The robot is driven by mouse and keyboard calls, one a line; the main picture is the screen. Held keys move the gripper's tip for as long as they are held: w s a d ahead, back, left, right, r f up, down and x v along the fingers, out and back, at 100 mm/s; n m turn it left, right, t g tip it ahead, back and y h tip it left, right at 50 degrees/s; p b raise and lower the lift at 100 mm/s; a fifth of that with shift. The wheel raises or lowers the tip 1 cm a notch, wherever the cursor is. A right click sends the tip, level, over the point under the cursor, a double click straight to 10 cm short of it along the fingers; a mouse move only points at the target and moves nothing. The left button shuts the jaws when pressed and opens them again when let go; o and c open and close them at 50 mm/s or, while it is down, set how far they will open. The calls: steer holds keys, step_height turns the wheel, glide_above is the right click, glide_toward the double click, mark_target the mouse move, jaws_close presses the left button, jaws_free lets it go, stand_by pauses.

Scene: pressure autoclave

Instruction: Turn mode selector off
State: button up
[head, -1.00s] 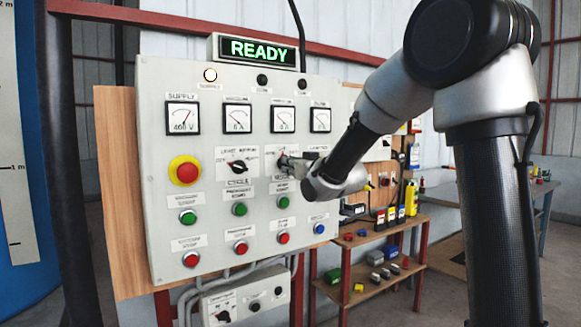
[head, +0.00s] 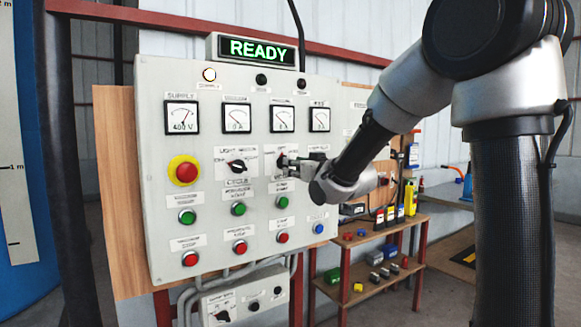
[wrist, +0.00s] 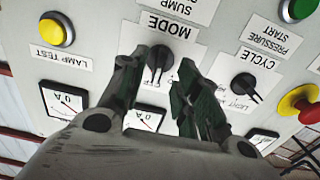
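The mode selector is a black rotary knob on a white plate marked MODE on the grey control panel. In the wrist view, which shows the panel upside down, the mode selector (wrist: 159,58) lies between my two fingertips. Its narrow pointer end faces down in that picture, toward the meters. My gripper (wrist: 160,66) is open, with a finger on each side of the knob and visible gaps; contact is not apparent. In the head view my gripper (head: 290,163) reaches the panel from the right, at the mode selector (head: 281,160), which it partly covers.
The cycle selector (head: 237,167) sits left of the mode selector, with a red emergency button (head: 187,172) further left. Green buttons (head: 282,202) and red buttons (head: 282,237) lie below. A lit sign (head: 257,50) reads READY. A shelf (head: 375,280) stands to the right.

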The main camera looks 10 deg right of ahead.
steer(key=v, duration=0.9)
steer(key=s+d+f+m+g+h, duration=0.1)
steer(key=s+d+f+g+h, duration=0.3)
steer(key=f, duration=0.4)
steer(key=s+d+f+m+g+h, duration=0.1)
steer(key=s+d+f+g, duration=0.2)
steer(key=s+f+g, duration=0.35)
steer(key=s+d+m+g, duration=0.1)
steer(key=s+d+g, duration=0.1)
steer(key=s, duration=1.9)
steer(key=shift+d+r+m+h, duration=0.3)
steer(key=shift+d+r, duration=0.05)
steer(key=shift+d, duration=0.45)
